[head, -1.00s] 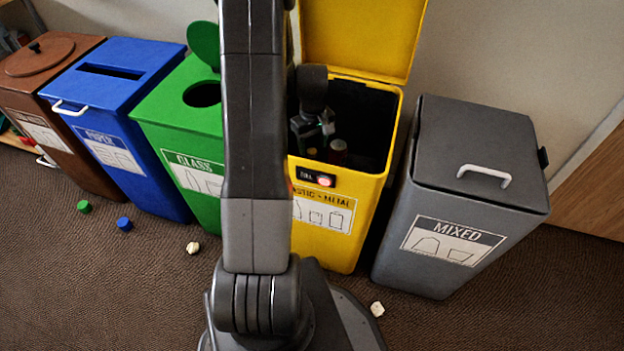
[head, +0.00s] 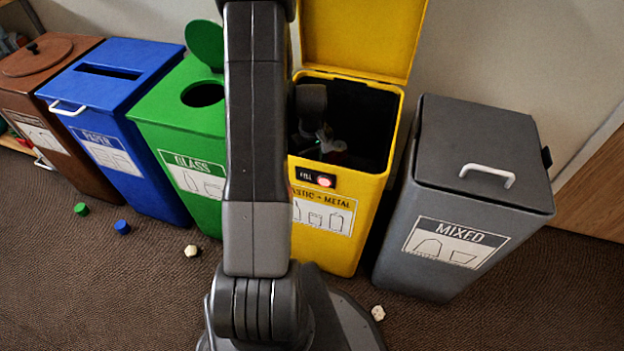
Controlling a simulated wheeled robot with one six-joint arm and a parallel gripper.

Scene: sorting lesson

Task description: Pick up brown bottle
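My gripper (head: 328,147) is down inside the open yellow plastic and metal bin (head: 345,213), in its dark interior. My arm reaches into the bin from above and behind its front wall. A small dim reddish-brown patch, possibly the brown bottle (head: 339,146), shows beside the fingers. Shadow and the bin's front wall hide most of it. I cannot tell whether the fingers are apart, shut or touching it.
The yellow lid (head: 362,35) stands open against the wall. A green glass bin (head: 178,130) is left, a closed grey mixed bin (head: 478,150) right. A blue paper bin (head: 115,125) and brown bin (head: 50,115) stand further left. Small caps and crumpled bits lie on the floor.

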